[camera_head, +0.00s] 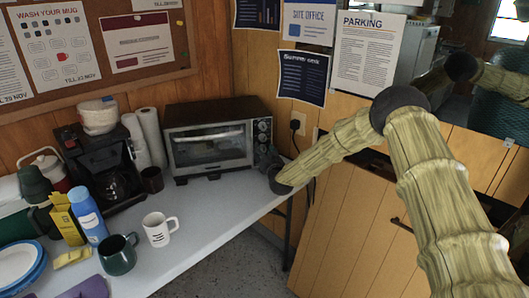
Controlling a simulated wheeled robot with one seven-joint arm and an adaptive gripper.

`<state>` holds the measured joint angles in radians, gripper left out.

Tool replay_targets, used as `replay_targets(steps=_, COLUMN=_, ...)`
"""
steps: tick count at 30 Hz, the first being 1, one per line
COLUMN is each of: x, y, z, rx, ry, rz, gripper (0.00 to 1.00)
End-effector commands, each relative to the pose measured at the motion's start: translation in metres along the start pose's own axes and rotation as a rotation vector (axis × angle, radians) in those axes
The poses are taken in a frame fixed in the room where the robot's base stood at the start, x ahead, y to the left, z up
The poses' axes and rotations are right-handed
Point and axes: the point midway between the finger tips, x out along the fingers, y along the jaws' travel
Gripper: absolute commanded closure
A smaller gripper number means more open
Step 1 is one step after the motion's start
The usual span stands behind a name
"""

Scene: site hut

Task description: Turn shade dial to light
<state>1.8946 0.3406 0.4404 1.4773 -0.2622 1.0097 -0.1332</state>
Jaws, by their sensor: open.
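The toaster oven (195,147) stands at the back of the table with its glass door shut. Its control panel is a narrow strip at the right of the front. Two round dials show there, an upper dial (262,125) and a lower dial (262,138). Their markings are too small to read, so I cannot tell which is the shade dial or where it points. My gripper (268,157) is open at the panel's lower right, just below the visible dials. It hides the bottom of the panel. I cannot tell whether it touches a dial.
A coffee maker (98,160), a dark cup (152,180) and paper rolls stand left of the oven. A white mug (160,229), a green mug (118,253) and a blue bottle (87,214) are nearer. The table (215,205) is clear before the oven. A wall socket (297,123) is right.

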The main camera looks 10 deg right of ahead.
Motion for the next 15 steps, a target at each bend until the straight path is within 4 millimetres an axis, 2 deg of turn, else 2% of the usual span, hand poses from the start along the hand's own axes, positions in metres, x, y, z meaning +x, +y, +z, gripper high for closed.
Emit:
replay_targets(steps=3, x=0.0000, y=0.0011, z=0.0010, rx=0.000, ry=-0.001, rz=0.001, gripper=0.53)
replay_targets(steps=4, x=-0.0001, y=0.0014, z=0.0008, rx=0.000, ry=0.000, rz=0.001, gripper=0.56)
replay_targets(steps=11, x=-0.0005, y=0.0014, z=0.0006, rx=0.000, ry=0.000, rz=0.001, gripper=0.98)
replay_targets(steps=15, x=-0.0004, y=0.0011, z=0.0010, rx=-0.001, ry=-0.001, rz=0.001, gripper=0.98)
